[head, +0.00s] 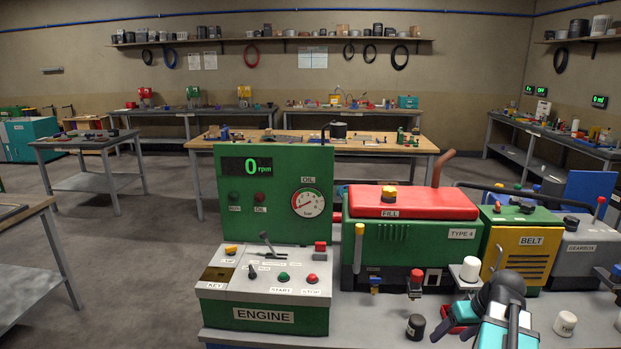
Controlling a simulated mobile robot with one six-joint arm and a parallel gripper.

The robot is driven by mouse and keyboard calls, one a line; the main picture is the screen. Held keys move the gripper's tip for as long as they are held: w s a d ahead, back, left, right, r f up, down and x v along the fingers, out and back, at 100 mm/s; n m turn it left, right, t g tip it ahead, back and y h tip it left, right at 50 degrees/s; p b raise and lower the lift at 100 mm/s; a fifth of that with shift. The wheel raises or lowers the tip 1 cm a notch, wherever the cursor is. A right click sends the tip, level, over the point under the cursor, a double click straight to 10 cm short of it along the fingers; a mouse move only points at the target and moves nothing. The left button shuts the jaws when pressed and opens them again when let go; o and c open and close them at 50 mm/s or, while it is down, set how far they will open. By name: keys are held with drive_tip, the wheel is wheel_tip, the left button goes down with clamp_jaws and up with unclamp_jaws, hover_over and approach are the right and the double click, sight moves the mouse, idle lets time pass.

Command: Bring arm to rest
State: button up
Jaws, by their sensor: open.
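My arm reaches in from the lower right of the head view, with a teal and pale link and a dark wrist. My gripper (476,318) is at its end, over the front of the bench, in front of the green engine block (400,250). It is open and I see nothing held in it. A red part (460,313) shows beside the wrist, partly covered; I cannot tell what it is. The green engine panel (272,200) reads 0 rpm, and its control box (263,318) with key, start and stop stands at the left.
A black cap (415,327) and a white cylinder (565,323) stand on the bench near my gripper. A white filter (470,269), a yellow belt cover (522,255) and a grey gearbox (580,262) are close behind. Open floor (140,260) lies to the left.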

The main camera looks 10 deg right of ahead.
drive_tip(key=s+a+f+n+g+y, duration=0.25)
drive_tip(key=a+f+g, duration=0.25)
drive_tip(key=a+f, duration=2.05)
drive_tip(key=s+a+f+n+g+h, duration=0.2)
drive_tip(key=s+a+f+g, duration=0.2)
drive_tip(key=s+a+f, duration=0.6)
drive_tip(key=s+f+m+h, duration=0.1)
drive_tip(key=s+f, duration=0.1)
drive_tip(key=s, duration=0.3)
drive_tip(key=s+a+f+m+g+h, duration=0.1)
drive_tip(key=s+f, duration=0.2)
drive_tip(key=s, duration=0.1)
drive_tip(key=shift+s+a+f, duration=0.2)
drive_tip(key=shift+s+f, duration=0.1)
drive_tip(key=shift+s, duration=0.1)
drive_tip(key=shift+m, duration=0.25)
